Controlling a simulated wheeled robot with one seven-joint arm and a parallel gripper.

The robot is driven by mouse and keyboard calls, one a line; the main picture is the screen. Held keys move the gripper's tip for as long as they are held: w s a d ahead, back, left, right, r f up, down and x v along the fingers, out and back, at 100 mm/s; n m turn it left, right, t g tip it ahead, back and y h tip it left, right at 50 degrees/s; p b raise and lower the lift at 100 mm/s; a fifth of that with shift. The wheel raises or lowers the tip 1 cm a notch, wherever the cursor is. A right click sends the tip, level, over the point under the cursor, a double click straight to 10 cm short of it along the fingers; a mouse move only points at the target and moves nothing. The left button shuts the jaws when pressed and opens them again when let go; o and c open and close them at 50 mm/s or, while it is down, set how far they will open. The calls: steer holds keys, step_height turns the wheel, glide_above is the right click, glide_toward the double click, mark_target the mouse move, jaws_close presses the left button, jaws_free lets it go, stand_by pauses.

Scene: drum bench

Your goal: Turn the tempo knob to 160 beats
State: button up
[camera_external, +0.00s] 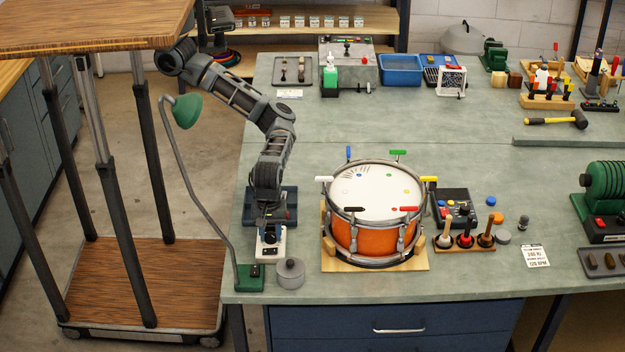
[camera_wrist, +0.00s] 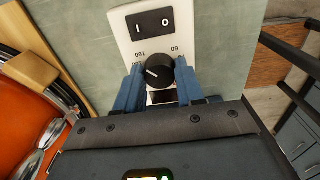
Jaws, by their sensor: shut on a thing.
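The tempo box is white; it stands at the bench's left edge in the external view (camera_external: 268,254) and fills the top middle of the wrist view (camera_wrist: 122,20). The black tempo knob (camera_wrist: 158,66) carries a white pointer line that slants toward the upper left, on the side of the printed 160. The 60 mark is on the right. My gripper (camera_wrist: 160,80) has its blue fingers on either side of the knob, shut on it. In the external view my gripper (camera_external: 267,232) points down over the box, and the knob is hidden there.
A black rocker switch (camera_wrist: 149,22) sits beyond the knob. The orange drum (camera_external: 368,235) stands right of the box. A card (camera_external: 535,256) lies at the right.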

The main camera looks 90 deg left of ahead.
mark_target(271, 234)
steer(key=o, duration=1)
steer(key=shift+o, duration=0.2)
steer(key=shift+r, duration=3.9)
